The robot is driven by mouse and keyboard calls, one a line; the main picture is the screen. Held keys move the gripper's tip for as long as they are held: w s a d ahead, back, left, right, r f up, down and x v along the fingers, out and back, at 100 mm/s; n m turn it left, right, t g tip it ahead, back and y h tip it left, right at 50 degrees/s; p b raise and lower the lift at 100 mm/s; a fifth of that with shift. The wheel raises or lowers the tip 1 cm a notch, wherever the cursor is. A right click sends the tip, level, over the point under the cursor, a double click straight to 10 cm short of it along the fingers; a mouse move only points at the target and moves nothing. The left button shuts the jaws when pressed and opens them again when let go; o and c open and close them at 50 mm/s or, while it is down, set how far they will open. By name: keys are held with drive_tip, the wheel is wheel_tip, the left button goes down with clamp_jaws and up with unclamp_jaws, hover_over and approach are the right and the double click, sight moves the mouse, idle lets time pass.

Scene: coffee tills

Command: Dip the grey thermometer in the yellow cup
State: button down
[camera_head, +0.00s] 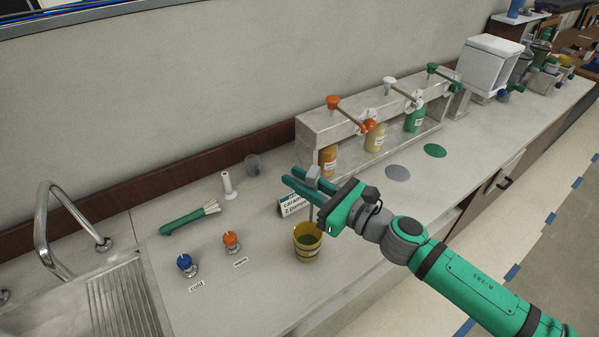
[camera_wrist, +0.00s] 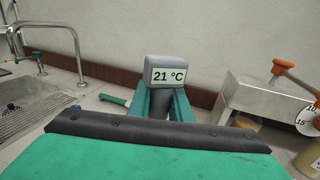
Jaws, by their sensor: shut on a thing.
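My gripper (camera_head: 300,181) is shut on the grey thermometer (camera_head: 313,172), whose head rises above the fingers. In the wrist view, the thermometer's display (camera_wrist: 168,76) reads 21 °C and faces the camera, between the green fingers (camera_wrist: 161,106). The yellow cup (camera_head: 307,252) stands upright on the counter, below my gripper in the head view, with dark green liquid showing inside.
A caramel sign (camera_head: 292,205) stands just behind the cup. Blue (camera_head: 185,263) and orange (camera_head: 231,241) knobs, a green-handled brush (camera_head: 188,219) and the sink (camera_head: 85,300) lie left.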

wheel_tip(320, 180, down, 13)
drive_tip(key=shift+r, duration=0.2)
idle(0.7)
idle(0.4)
